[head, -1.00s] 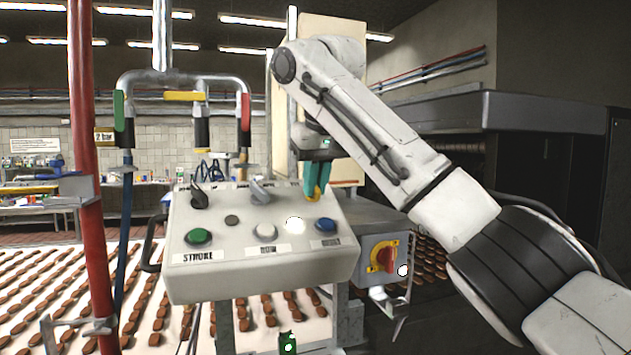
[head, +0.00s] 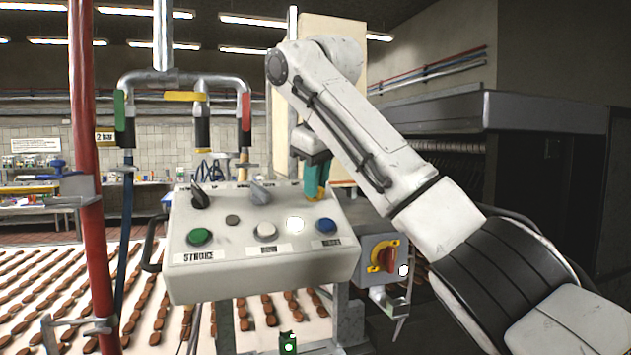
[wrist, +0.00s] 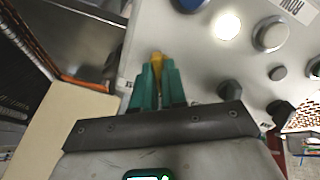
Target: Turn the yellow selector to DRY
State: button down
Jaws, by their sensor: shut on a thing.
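The yellow selector (wrist: 157,60) is at the top right of the grey control panel (head: 240,278). In the wrist view its yellow tip shows between the teal fingers of my gripper (wrist: 158,70). My gripper (head: 316,192) is shut on the selector and comes down on it from above in the head view. The fingers hide most of the selector and any lettering beside it, so its setting cannot be read.
Two dark selectors (head: 200,196) and (head: 260,193) stand left of my gripper. Green (head: 200,237), white (head: 266,231) and blue (head: 327,226) buttons sit along the front. A red switch (head: 388,259) on a grey box is at right.

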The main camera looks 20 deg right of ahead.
jog(key=shift+f, duration=0.15)
jog(key=c, duration=1.2)
grip_release()
jog(key=shift+r, duration=0.2)
jog(key=b+v, duration=0.2)
jog(key=v, duration=0.8)
jog(key=shift+s+r, duration=0.1)
jog(key=shift+r, duration=0.15)
